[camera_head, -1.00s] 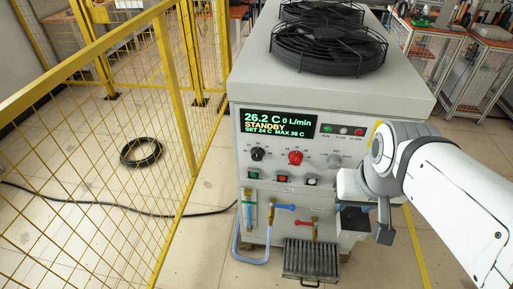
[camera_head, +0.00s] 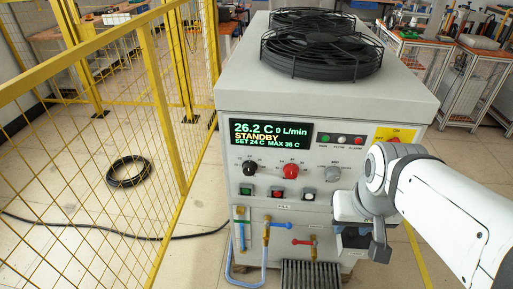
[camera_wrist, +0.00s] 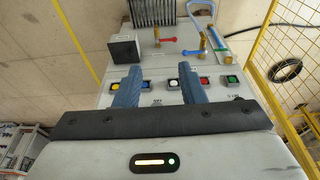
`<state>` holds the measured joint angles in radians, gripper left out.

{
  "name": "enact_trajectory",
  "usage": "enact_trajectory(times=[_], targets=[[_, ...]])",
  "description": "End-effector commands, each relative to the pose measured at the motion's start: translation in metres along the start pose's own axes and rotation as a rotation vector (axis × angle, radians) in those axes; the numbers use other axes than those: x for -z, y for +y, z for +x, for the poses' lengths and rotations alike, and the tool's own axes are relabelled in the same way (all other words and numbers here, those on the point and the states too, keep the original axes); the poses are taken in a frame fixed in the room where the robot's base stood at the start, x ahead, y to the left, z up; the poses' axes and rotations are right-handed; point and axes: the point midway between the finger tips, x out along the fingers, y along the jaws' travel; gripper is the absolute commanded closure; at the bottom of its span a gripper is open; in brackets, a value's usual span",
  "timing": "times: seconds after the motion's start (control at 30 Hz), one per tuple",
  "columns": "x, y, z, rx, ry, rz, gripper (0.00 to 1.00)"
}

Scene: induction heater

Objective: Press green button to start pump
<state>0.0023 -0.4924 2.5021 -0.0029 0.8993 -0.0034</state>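The green button (camera_head: 246,190) is the leftmost of a row on the front panel of the grey chiller cabinet (camera_head: 235,210) in the head view. In the wrist view, which shows the panel upside down, the green button (camera_wrist: 231,80) is right of both fingers. The display (camera_head: 270,133) reads STANDBY, 26.2 C and 0 L/min. My gripper (camera_head: 362,232) is at the lower right of the panel in the head view, well right of the green button. In the wrist view my gripper (camera_wrist: 158,82) has its two blue fingers apart with nothing between them.
A red knob (camera_head: 291,171) and a black knob (camera_head: 250,167) sit above the buttons. Hose fittings with a blue handle (camera_head: 282,225) and a red handle (camera_head: 302,242) stick out below. A yellow mesh fence (camera_head: 150,110) stands close at left. A hose (camera_head: 127,172) lies behind it.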

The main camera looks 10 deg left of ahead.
Motion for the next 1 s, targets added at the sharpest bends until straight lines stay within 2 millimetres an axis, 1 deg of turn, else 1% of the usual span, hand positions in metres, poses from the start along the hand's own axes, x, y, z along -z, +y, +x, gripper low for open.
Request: enact_trajectory(times=[0.03, 0.4, 0.47, 1.0], targets=[[0.0001, 0.0000, -0.0002, 0.000, 0.000, 0.000, 0.66], [0.0001, 0.0000, -0.0002, 0.000, 0.000, 0.000, 0.96], [0.0001, 0.0000, -0.0002, 0.000, 0.000, 0.000, 1.00], [0.0000, -0.0001, -0.0002, 0.000, 0.000, 0.000, 1.00]])
